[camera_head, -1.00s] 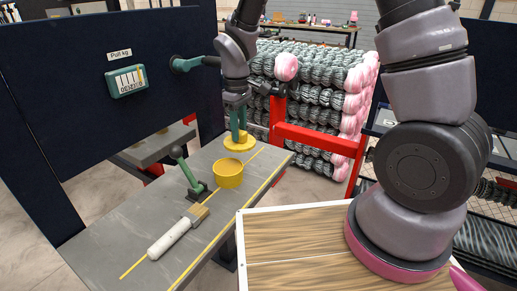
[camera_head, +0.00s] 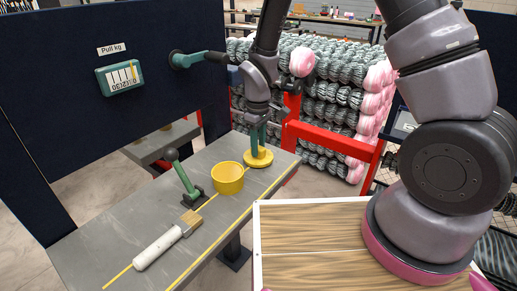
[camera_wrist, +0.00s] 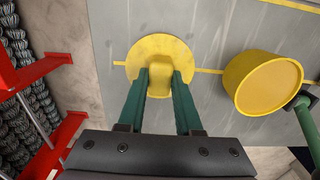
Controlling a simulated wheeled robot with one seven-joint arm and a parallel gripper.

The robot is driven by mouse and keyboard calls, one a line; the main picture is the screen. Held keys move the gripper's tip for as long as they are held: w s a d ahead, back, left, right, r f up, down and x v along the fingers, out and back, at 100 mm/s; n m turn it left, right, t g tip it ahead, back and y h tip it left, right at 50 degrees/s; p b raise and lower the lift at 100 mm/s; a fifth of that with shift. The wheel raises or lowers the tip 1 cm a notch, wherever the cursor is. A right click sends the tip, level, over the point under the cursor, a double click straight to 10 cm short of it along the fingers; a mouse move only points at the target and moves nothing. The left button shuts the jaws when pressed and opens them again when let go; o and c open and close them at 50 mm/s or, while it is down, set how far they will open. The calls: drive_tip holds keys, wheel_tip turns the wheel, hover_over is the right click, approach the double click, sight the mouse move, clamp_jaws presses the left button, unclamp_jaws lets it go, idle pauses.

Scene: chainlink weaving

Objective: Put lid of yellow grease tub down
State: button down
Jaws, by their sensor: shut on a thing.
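The yellow lid (camera_head: 258,160) is at the far end of the grey bench, behind and right of the yellow grease tub (camera_head: 227,178). My gripper (camera_head: 258,146) points down with its green fingers shut on the lid's raised knob. In the wrist view the lid (camera_wrist: 178,50) lies between the fingers (camera_wrist: 160,85) as a flat disc over the bench. It appears at or very near the bench top; exact contact is hard to tell. The tub also shows in the wrist view (camera_wrist: 268,84), apart from the lid, open and upright on the bench.
A brush (camera_head: 168,240) with a white handle lies at the bench's near end. A green lever (camera_head: 182,178) stands beside the tub. A red frame (camera_head: 330,143) and stacked wire coils (camera_head: 335,105) are beyond the bench. A dark panel with a gauge (camera_head: 121,78) stands at left.

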drive_tip(key=shift+f, duration=0.55)
drive_tip(key=shift+f, duration=0.15)
drive_tip(key=c, duration=0.6)
unclamp_jaws()
